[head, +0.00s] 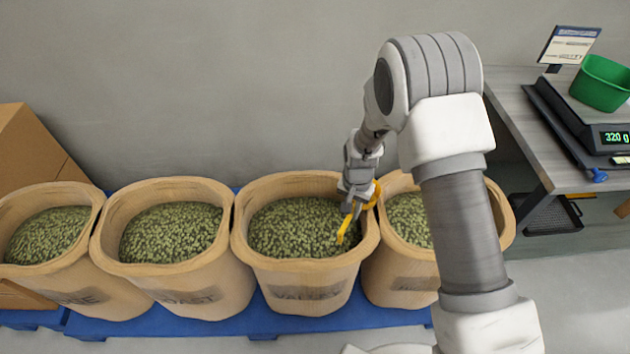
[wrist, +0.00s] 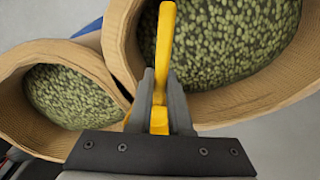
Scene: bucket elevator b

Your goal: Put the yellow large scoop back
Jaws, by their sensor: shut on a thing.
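The yellow large scoop (head: 345,229) is in my gripper (head: 352,205), over the right part of the third sack from the left (head: 310,264). In the wrist view the scoop (wrist: 164,45) sticks out past the fingertips of my gripper (wrist: 160,100), which are shut on it. Its yellow part reaches over the green beans (wrist: 235,50). I cannot tell whether its tip touches them.
Several brown paper sacks of green beans stand in a row on a blue pallet (head: 225,323). A cardboard box (head: 35,145) is at the left. A grey table on the right holds a scale reading 320 g (head: 614,137) and a green container (head: 600,85). A black basket (head: 550,215) is below.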

